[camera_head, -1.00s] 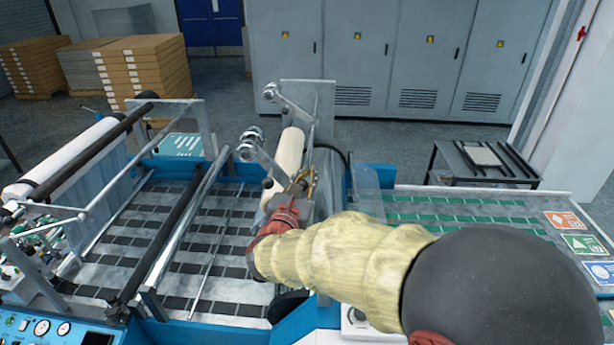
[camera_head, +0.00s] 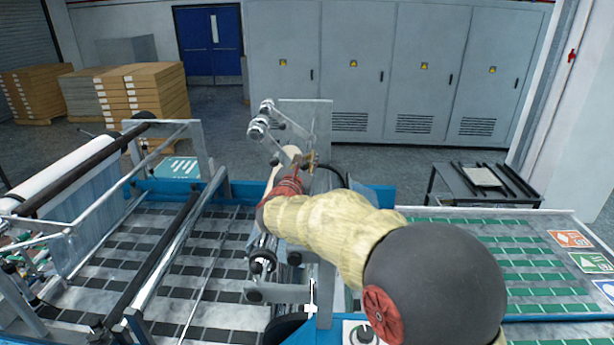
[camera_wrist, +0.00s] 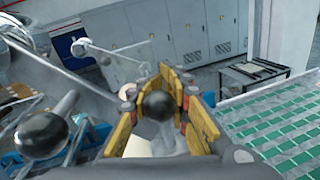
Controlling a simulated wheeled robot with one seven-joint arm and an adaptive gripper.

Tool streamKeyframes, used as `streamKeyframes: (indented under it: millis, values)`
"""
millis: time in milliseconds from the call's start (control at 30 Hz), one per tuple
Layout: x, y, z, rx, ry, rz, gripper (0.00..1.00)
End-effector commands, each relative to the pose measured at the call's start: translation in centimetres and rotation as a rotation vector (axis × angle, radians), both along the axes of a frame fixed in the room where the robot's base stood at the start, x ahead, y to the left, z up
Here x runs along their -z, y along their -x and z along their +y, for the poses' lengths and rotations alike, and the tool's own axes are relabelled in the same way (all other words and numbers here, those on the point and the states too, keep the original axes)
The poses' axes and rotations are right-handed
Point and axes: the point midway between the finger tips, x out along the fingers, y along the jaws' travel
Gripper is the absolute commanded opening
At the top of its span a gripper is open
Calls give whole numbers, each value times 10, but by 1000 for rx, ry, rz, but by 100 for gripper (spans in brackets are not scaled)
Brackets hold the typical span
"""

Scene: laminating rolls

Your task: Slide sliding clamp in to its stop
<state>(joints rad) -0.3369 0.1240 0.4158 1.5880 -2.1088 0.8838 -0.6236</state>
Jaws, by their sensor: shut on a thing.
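My gripper (camera_wrist: 166,90) has its yellow fingers closed around a dark round ball knob (camera_wrist: 156,106) in the wrist view. A pale grey shape lies just below the knob. I take the knob to be the handle of the sliding clamp; the clamp's body and its stop cannot be made out. In the head view my gripper (camera_head: 308,161) is at the far end of the roll station, in front of the upright metal plate (camera_head: 318,118). My own forearm and wrist hide much of the station there.
A second dark ball knob (camera_wrist: 42,135) stands left of my gripper in the wrist view. A bracket with shiny roller ends (camera_head: 259,127) is close to its left. The green-patterned bed (camera_head: 470,240) is on the right. A dark side table (camera_head: 450,182) stands behind it.

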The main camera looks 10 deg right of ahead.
Motion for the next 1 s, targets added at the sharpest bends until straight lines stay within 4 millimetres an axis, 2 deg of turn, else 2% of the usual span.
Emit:
streamKeyframes:
  millis: [133,467,500,600,700,1000]
  values:
    - [-1,-10,-1,-2,0,-2,0]
    - [-2,-11,-1,-2,0,-2,0]
    - [-2,-11,-1,-2,0,-2,17]
    - [-2,-11,-1,-2,0,-2,23]
    - [-2,-11,-1,-1,-1,-1,27]
    - [-1,-9,-1,-1,0,1,27]
